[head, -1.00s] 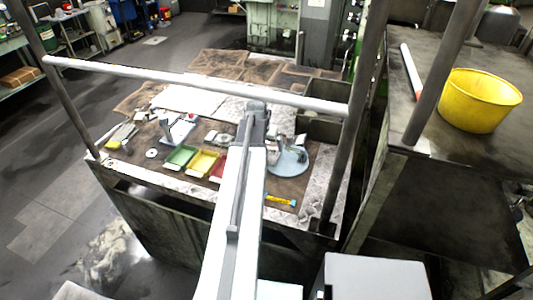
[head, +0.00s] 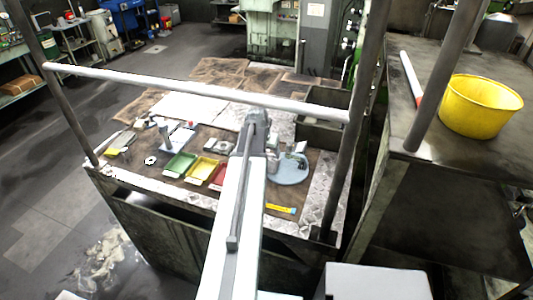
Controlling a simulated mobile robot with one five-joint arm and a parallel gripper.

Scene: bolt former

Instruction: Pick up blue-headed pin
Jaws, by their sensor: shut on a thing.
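My arm reaches from the bottom of the head view over the workbench (head: 330,195). My gripper (head: 257,118) is at its far end, over the middle of the bench, seen from behind. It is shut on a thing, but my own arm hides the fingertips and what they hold. I cannot make out a blue-headed pin anywhere in the picture. A round grey-blue base (head: 288,174) with a small metal device on it stands just right of my arm. A yellow strip with some blue (head: 281,208) lies near the front edge.
A green tray (head: 180,164), a yellow tray (head: 202,169) and a partly hidden red tray (head: 219,178) lie left of my arm. A white rail (head: 190,87) and dark posts (head: 354,140) frame the bench. A yellow bucket (head: 480,106) stands on the right table.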

